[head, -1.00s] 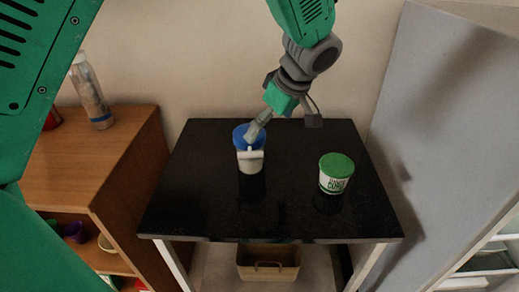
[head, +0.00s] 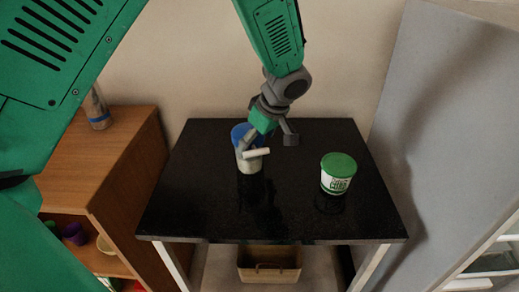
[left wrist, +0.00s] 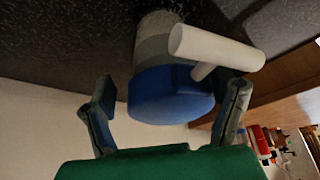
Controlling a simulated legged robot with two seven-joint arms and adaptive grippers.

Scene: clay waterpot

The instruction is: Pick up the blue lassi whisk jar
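The blue lassi whisk jar (head: 250,166) stands on the black table, left of centre. It has a pale body, a blue top and a white bar-shaped handle; its blue top also shows in the left wrist view (left wrist: 168,97). My left gripper (head: 268,140) is at the jar's top, one finger overlapping it and the other out to the right. In the left wrist view, the fingers of my left gripper (left wrist: 170,105) are spread on either side of the blue top, with a visible gap on the left. The white handle crosses near the right finger; contact there is unclear. My right gripper is not in view.
A white tub with a green lid (head: 338,175) stands on the right of the black table (head: 220,215). A wooden cabinet (head: 105,165) with a bottle (head: 97,112) is at left. A grey panel (head: 435,130) is at right. A basket (head: 268,272) sits below.

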